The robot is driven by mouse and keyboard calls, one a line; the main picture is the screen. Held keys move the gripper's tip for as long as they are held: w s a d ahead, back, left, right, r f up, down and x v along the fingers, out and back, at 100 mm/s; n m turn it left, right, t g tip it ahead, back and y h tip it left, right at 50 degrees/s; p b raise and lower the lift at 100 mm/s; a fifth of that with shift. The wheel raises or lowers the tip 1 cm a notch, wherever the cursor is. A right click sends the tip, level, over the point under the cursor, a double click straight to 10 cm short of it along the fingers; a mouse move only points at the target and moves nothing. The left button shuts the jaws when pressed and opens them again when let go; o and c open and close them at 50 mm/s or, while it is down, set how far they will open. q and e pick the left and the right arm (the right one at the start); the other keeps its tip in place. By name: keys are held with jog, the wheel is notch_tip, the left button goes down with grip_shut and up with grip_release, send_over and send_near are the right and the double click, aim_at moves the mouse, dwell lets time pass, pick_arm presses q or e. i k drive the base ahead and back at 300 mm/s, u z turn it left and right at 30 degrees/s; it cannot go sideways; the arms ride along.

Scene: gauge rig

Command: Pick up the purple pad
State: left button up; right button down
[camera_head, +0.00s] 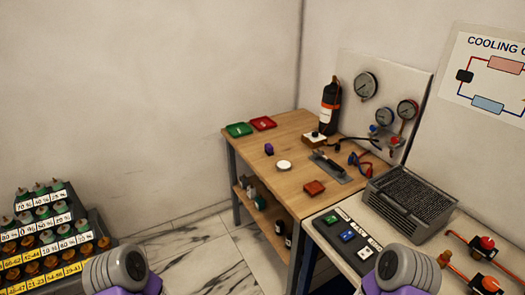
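The purple pad (268,149) looks like a small dark purple block. It sits on the wooden table (290,185), towards its back left, behind the round white disc (284,165). Nothing touches it. Only grey, rounded parts of my two arms with purple pieces show at the bottom edge, one on the left and one on the right. No gripper fingers are visible, so neither gripper can be placed relative to the pad.
Green (239,129) and red (262,123) trays lie at the table's back. A black bottle (330,105), gauges and hoses stand at the right. A dark panel with coloured pads (347,237) and a finned grey unit (411,203) are nearer. A labelled rack (45,235) stands lower left.

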aim_at(268, 148)
jog(key=u, duration=0.95)
jog(key=i, duration=2.85)
jog(key=z, duration=2.3)
